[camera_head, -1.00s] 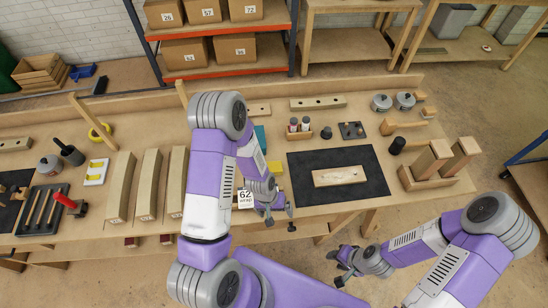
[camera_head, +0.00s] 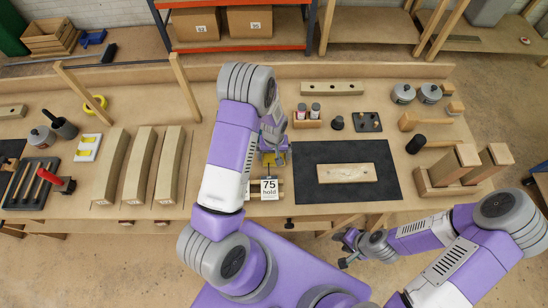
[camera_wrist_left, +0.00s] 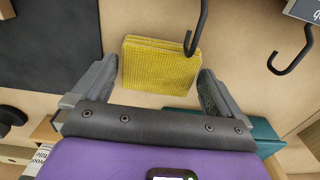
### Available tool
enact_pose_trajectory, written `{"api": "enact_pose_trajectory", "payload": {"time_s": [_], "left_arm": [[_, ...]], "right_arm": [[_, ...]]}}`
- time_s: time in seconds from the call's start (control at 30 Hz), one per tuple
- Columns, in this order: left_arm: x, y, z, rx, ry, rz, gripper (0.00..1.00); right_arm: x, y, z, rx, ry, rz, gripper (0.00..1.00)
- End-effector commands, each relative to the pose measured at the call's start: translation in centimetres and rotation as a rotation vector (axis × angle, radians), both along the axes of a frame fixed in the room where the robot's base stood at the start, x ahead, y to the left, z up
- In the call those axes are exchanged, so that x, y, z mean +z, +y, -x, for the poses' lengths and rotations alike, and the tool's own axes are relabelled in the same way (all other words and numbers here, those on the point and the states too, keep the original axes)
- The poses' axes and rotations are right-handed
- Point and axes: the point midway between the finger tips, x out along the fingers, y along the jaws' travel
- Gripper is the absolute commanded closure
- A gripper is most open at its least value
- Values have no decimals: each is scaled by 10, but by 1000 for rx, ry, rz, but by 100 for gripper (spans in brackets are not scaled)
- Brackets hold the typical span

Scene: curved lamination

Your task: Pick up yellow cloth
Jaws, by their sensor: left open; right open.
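The yellow cloth (camera_wrist_left: 160,66) is a folded, textured square on the wooden bench in the left wrist view. In the head view only bits of the cloth (camera_head: 282,157) show around my left gripper (camera_head: 272,151). The left gripper is open, with one finger on either side of the cloth. In the wrist view the fingers look apart from it; I cannot tell their height above the bench. A dark hook crosses in front of the cloth's edge. My right gripper (camera_head: 350,247) is open and empty in front of the bench.
A small sign (camera_head: 269,188) reads "75 hold". A black mat (camera_head: 385,190) bears a wooden board (camera_head: 346,173). Dark hooks (camera_wrist_left: 291,62) and a teal object (camera_wrist_left: 257,130) are close by in the wrist view. Curved wooden pieces (camera_head: 138,168) stand at left.

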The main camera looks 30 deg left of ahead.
Motion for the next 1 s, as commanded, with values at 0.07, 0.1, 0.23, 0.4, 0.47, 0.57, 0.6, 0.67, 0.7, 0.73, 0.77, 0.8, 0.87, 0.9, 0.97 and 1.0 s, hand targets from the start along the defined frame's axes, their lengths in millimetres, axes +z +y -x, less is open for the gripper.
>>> {"api": "enact_pose_trajectory", "payload": {"time_s": [0.07, 0.1, 0.23, 0.4, 0.47, 0.57, 0.6, 0.67, 0.7, 0.73, 0.77, 0.8, 0.87, 0.9, 0.97, 1.0], "left_arm": [[-8, 0, 1, 0, 2, 0, 0], [-9, 0, 0, 1, 1, 1, 0], [-10, 0, 0, 0, -1, 1, 0], [-10, 0, 0, 0, -1, 1, 11], [-10, 0, 0, 0, -1, 1, 20], [-10, 0, 0, 0, -1, 1, 35], [-10, 0, 0, 0, -1, 1, 35], [-10, 0, 0, 0, -1, 1, 36], [-10, 0, 0, 0, -1, 1, 43], [-10, 0, 0, 0, -1, 1, 43], [-10, 0, 0, 0, -1, 1, 43], [-9, 0, 0, 0, 0, 1, 44], [-8, 0, 0, 0, 1, 1, 44], [-6, 0, 0, 0, 1, 1, 44], [-2, 0, 0, 0, 0, 1, 44], [1, 0, 0, 0, -1, 1, 44]], "right_arm": [[-1, 0, 0, 0, 0, 0, 57], [-1, 0, 0, 0, 0, 0, 57], [-1, 0, 0, 0, 0, 0, 57], [-1, 0, 0, 0, 0, 0, 57], [-1, 0, 0, 0, 0, 0, 57], [-1, 0, 0, 0, 0, 0, 57], [-1, 0, 0, 0, 0, 0, 57], [-1, 0, 0, 0, 0, 0, 57], [-1, 0, 0, 0, 0, 0, 57], [-1, 0, 0, 0, 0, 0, 57], [-1, 0, 0, 0, 0, 0, 57], [0, 0, 0, 0, 0, 0, 57], [1, 0, 0, 0, 0, 0, 57], [2, 0, 0, 0, 0, 0, 57], [5, 0, 0, 0, 0, 0, 57], [7, 0, 0, 0, 0, 0, 57]]}}
